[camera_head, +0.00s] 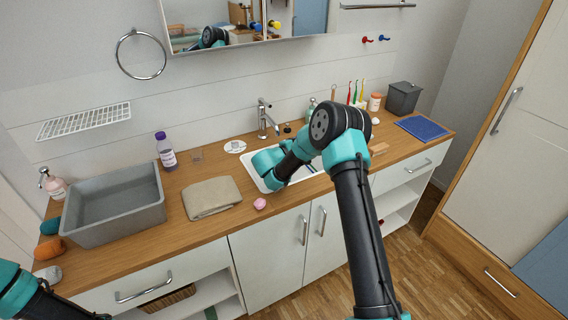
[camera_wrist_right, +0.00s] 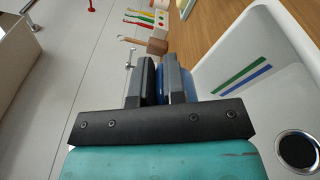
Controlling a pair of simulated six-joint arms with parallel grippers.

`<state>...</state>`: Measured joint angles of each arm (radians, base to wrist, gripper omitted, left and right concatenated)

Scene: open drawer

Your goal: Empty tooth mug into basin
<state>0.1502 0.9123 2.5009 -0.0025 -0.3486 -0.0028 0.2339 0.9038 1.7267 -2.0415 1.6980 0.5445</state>
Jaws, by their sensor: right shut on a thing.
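The white basin (camera_head: 312,167) is set in the wooden counter, partly hidden behind my right arm. In the right wrist view the basin (camera_wrist_right: 229,66) fills the right side, with its dark round drain (camera_wrist_right: 298,150). A green strip (camera_wrist_right: 240,75) and a blue strip (camera_wrist_right: 246,82), like thin toothbrush handles, lie side by side in it. My right gripper (camera_wrist_right: 163,65) is at the basin's edge in this view, shut on a blue thing (camera_wrist_right: 163,82). The fingers hide most of it, so I cannot tell whether it is the mug. My left gripper is out of view.
The tap (camera_head: 264,118) stands behind the basin. A grey tub (camera_head: 112,207), a purple-capped bottle (camera_head: 166,150), a folded towel (camera_head: 212,197) and a pink item (camera_head: 260,203) are to the left. Upright toothbrushes (camera_head: 355,92), a dark bin (camera_head: 403,98) and a blue mat (camera_head: 421,128) are to the right.

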